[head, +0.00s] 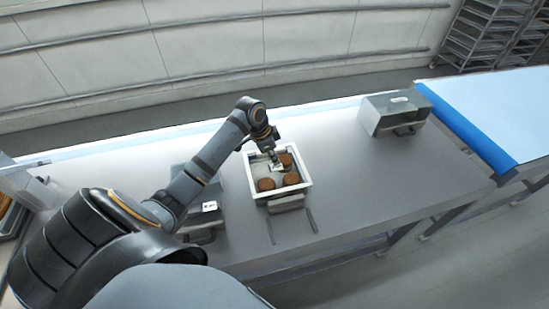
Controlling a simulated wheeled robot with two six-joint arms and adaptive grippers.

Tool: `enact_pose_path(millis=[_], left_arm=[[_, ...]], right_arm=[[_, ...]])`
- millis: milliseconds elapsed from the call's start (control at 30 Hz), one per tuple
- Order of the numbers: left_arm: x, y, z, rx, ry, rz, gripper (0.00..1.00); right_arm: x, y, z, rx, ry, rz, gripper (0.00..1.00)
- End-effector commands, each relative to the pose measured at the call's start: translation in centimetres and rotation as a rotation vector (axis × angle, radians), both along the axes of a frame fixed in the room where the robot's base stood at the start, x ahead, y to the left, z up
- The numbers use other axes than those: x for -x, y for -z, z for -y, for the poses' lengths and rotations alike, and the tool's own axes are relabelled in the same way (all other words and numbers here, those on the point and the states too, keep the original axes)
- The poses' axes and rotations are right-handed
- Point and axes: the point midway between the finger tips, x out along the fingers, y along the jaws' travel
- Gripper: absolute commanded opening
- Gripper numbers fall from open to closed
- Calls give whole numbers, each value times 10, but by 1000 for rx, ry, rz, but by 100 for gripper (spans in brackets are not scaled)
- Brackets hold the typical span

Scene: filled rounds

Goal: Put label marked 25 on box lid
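My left gripper (275,162) points down into an open light-rimmed box (249,174) in the middle of the table. Its fingers are too small to tell whether they are open or shut. A small pale patch at the fingertips may be a label or part of the gripper. A grey closed box (374,123) at the right has a small white label (399,99) on its lid. A white label with dark marks (209,206) lies on a grey box (203,222) at the left, partly behind my arm. The number 25 cannot be read on either. My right gripper is not in view.
Brown rounds (266,184) lie inside the open box. Two thin dark strips lie on the grey table (350,195) in front of it. A blue-edged white surface (465,125) adjoins at the right. The table between the open box and right box is clear.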

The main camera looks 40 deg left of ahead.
Motion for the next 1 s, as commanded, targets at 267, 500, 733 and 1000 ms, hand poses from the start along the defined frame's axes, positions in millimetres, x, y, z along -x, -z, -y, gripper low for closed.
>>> enact_pose_path(millis=[267,500,733,1000], left_arm=[[-1,-23,-1,-2,0,3,0],[-1,-43,0,-1,1,3,0],[0,-58,0,-1,0,2,0],[0,-60,0,0,1,2,0]], right_arm=[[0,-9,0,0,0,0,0],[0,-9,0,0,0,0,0],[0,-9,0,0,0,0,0],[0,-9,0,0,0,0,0]])
